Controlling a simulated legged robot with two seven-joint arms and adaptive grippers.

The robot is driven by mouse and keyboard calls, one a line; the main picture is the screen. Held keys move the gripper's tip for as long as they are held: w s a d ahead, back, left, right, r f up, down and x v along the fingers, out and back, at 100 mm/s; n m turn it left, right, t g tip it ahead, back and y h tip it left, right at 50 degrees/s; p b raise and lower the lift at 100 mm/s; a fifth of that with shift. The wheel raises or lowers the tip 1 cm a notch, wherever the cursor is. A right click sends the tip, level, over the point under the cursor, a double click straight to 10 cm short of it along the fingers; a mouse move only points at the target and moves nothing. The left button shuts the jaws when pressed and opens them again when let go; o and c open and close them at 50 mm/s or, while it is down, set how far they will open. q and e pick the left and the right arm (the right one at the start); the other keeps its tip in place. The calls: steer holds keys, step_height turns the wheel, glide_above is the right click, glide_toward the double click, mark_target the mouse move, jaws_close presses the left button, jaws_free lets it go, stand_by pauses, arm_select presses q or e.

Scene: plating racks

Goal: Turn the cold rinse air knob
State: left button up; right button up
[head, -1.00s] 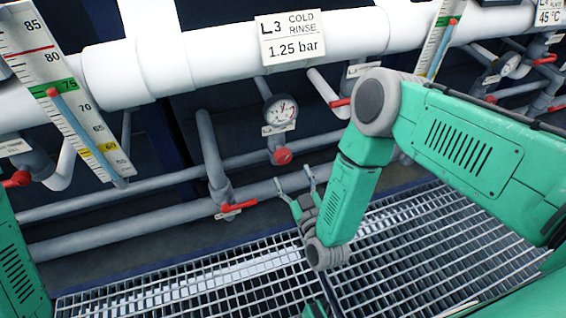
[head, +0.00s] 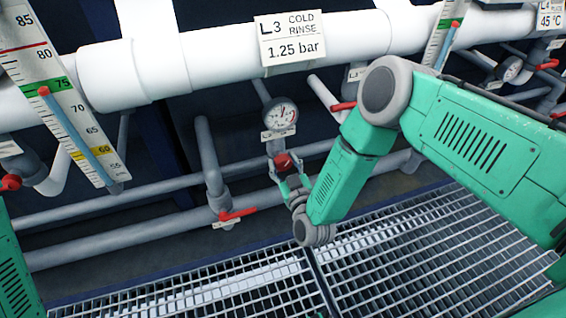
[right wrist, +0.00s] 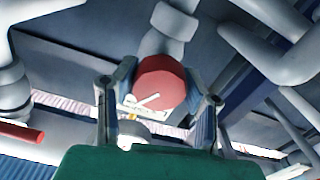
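The red knob (head: 284,161) sits on a grey pipe fitting right below the round gauge (head: 281,113), under the sign (head: 296,38) reading "L3 COLD RINSE 1.25 bar". My right gripper (head: 289,173) is at the knob. In the right wrist view the red knob (right wrist: 160,82), with a white pointer mark, lies between the two spread fingers of my right gripper (right wrist: 160,92). I cannot tell whether the finger pads touch it. My left gripper is out of view; only a green part of my left arm shows at the left edge.
A red valve handle (head: 238,214) is on the pipe left of the knob, and another (head: 343,106) is to its upper right. Grey pipes run behind. A thermometer scale (head: 65,95) hangs at left. Metal grating (head: 200,288) lies below.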

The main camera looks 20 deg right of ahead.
steer(key=shift+m+p, duration=0.55)
steer(key=shift+m, duration=1.65)
steer(key=o, duration=1.2)
steer(key=shift+c, duration=0.2)
steer(key=shift+s, duration=0.1)
steer(key=s, duration=1.2)
steer(key=shift+d, duration=0.2)
steer(key=shift+f, duration=0.1)
